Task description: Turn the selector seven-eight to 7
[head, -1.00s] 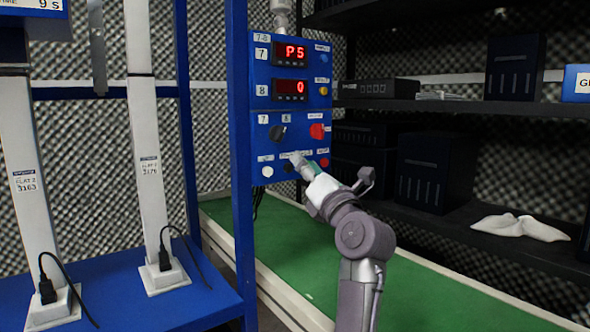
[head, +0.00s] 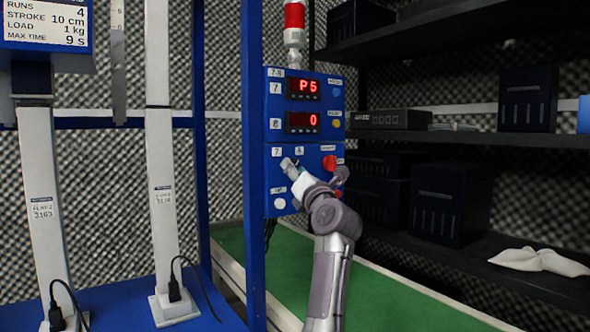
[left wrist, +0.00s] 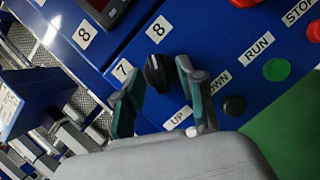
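The black selector seven-eight (left wrist: 157,74) is on the blue control panel (left wrist: 130,52), below the labels 7 and 8. My left gripper (left wrist: 160,76) is open, with one teal-padded finger on each side of the selector. I cannot tell if the pads touch it or which label it points to. In the head view my left gripper (head: 291,166) is up at the panel face and hides the selector. The 7 label (head: 277,152) and 8 label (head: 299,150) show just above it. My right gripper is not in view.
A blue post (head: 254,200) stands close left of the panel.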

